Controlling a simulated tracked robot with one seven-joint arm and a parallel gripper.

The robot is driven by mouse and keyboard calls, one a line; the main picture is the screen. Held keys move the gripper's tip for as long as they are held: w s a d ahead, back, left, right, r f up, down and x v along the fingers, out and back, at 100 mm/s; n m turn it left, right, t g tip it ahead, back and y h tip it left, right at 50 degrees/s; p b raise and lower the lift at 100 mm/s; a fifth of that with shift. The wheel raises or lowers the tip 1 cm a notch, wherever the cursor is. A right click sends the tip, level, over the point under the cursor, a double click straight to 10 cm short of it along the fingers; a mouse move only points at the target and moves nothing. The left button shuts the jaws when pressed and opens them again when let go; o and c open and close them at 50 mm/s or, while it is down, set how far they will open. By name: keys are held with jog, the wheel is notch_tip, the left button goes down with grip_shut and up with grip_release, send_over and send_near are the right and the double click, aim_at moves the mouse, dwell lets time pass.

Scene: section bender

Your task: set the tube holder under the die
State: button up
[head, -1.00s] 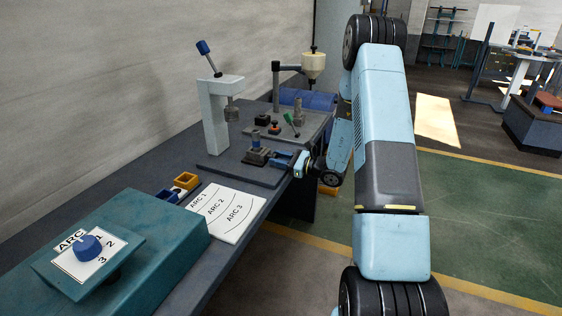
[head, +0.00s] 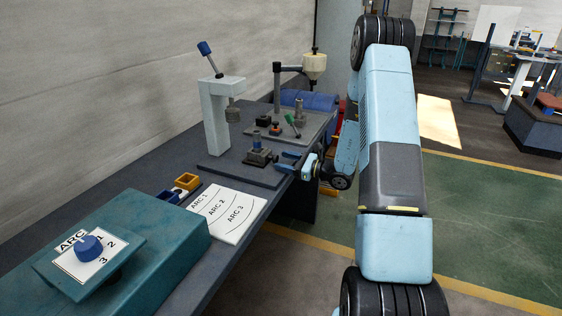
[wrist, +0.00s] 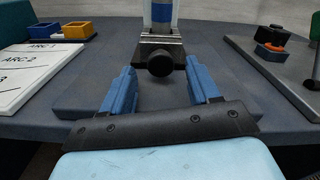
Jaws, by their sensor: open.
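The tube holder (head: 261,158) is a dark block with a round black knob, and a blue-and-white tube stands upright in it. It sits on the press's dark base plate. The die (head: 232,114) hangs from the pale press arm, to the upper left of the holder in the head view; the holder appears out to the side of it. My gripper (head: 283,160) is open at the holder's right. In the wrist view, my gripper's blue fingers (wrist: 161,80) are spread and empty, and the holder (wrist: 160,50) is just past their tips, its knob facing me.
The pale press (head: 212,118) has a blue-knobbed lever. A second plate (head: 318,124) behind carries small dark parts and a green-handled tool. The ARC sheet (head: 228,212), a yellow bin (head: 188,181) and a teal dial box (head: 140,240) are nearer on the bench.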

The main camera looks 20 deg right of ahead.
jog(key=v, duration=1.1)
jog(key=shift+s+d, duration=0.1)
